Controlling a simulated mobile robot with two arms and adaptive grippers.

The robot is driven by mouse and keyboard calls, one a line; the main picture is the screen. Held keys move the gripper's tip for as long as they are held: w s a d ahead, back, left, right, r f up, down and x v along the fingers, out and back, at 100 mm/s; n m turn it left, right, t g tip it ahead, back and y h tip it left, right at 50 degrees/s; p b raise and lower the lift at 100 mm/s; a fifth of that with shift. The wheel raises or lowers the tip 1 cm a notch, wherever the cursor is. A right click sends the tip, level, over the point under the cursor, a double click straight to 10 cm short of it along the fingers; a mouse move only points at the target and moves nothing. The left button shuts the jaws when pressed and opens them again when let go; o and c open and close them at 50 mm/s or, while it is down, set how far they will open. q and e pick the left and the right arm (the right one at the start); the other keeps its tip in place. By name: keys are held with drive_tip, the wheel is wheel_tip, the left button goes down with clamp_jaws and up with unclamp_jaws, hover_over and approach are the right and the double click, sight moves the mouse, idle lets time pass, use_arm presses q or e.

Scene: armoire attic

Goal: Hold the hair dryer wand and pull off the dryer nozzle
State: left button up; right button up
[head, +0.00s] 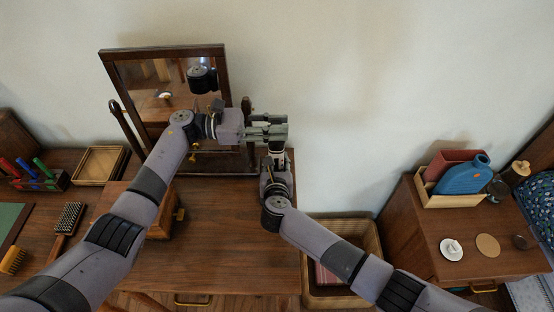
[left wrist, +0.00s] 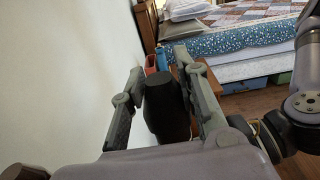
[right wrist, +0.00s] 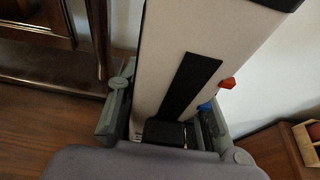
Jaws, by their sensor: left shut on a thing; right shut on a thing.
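The hair dryer wand (right wrist: 185,55) fills the right wrist view, with a pale body, a black strip and small red and blue buttons. My right gripper (head: 277,160) is shut on its lower part. The dryer nozzle (left wrist: 167,105) shows in the left wrist view as a dark, rounded cylinder between the fingers of my left gripper (head: 276,127), which is shut on it. In the head view the left gripper lies level, just above the upward-pointing right gripper. The grippers hide most of both parts there. I cannot tell whether nozzle and wand are joined.
A dark wooden dressing table (head: 235,235) with a framed mirror (head: 222,75) stands behind and below the grippers. A wicker basket (head: 375,240) is on the floor to its right. A cabinet (head: 420,245) further right holds a box with a blue bottle (head: 465,180).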

use_arm(q)
drive_tip(key=shift+r, duration=0.15)
drive_tip(key=shift+r, duration=1.75)
use_arm(e)
drive_tip(key=shift+f, duration=0.1)
drive_tip(key=o, duration=1.1)
drive_tip(key=shift+o, duration=0.2)
drive_tip(key=shift+s, duration=0.1)
drive_tip(key=v, duration=1.2)
use_arm(q)
drive_tip(key=shift+f, duration=0.1)
